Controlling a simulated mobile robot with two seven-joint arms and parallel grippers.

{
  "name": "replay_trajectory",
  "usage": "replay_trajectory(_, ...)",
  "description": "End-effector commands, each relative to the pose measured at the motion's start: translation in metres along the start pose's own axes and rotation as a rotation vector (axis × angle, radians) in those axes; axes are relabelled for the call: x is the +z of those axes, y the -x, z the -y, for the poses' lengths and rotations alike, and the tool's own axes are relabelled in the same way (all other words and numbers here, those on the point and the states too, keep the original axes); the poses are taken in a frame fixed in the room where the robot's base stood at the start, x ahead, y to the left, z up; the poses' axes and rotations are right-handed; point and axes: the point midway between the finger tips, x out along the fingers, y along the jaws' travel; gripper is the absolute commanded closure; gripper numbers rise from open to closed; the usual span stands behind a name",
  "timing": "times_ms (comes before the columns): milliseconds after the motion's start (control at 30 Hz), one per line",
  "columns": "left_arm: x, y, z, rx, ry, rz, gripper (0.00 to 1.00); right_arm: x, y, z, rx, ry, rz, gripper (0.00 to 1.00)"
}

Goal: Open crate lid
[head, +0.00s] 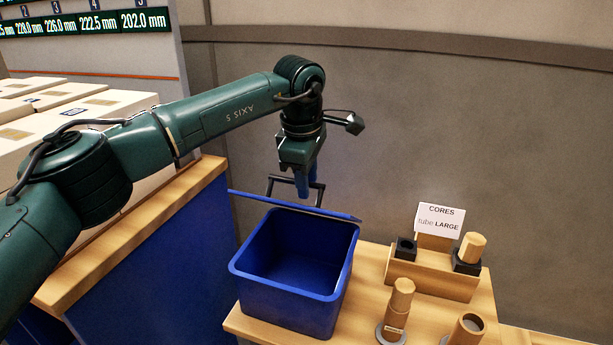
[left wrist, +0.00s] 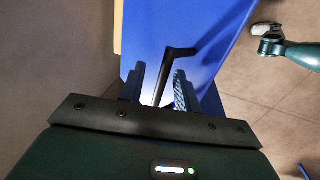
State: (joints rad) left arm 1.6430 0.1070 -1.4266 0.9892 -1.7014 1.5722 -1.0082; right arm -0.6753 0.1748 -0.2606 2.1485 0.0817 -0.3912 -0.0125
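The blue crate (head: 290,302) stands on a wooden table with its top uncovered and its inside empty. Its blue lid (head: 345,216) shows nearly edge-on above the crate's back rim, with a dark handle (head: 319,196) sticking up from it. My left gripper (head: 305,190) points down at the handle. In the left wrist view, the two fingers (left wrist: 159,88) stand on either side of the handle bar (left wrist: 180,51), with gaps visible beside the bar. The lid's blue face (left wrist: 175,20) fills the area behind.
Right of the crate are a wooden core holder (head: 432,278) with a "CORES tube LARGE" sign (head: 439,220) and several tube cores, one of them a standing core (head: 401,297). White ream stacks (head: 90,108) lie left on a wood-topped blue counter (head: 150,225).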

Motion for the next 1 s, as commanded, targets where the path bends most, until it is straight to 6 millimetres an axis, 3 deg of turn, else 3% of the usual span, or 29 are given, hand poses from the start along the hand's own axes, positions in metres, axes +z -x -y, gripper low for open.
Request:
replay_trajectory(333, 0.0, 0.014, -0.001, 0.002, 0.0, 0.001, 0.68, 0.001, 0.0, 0.0, -0.001, -0.001, 0.0, 0.31)
replay_trajectory(800, 0.0, 0.111, 0.0, 0.004, 0.0, 0.0, 0.68, -0.001, 0.0, 0.001, -0.003, -0.005, -0.004, 0.31)
replay_trajectory(1000, 0.001, 0.131, 0.0, 0.002, 0.0, 0.001, 0.68, -0.002, 0.001, 0.001, -0.002, -0.003, -0.004, 0.31)
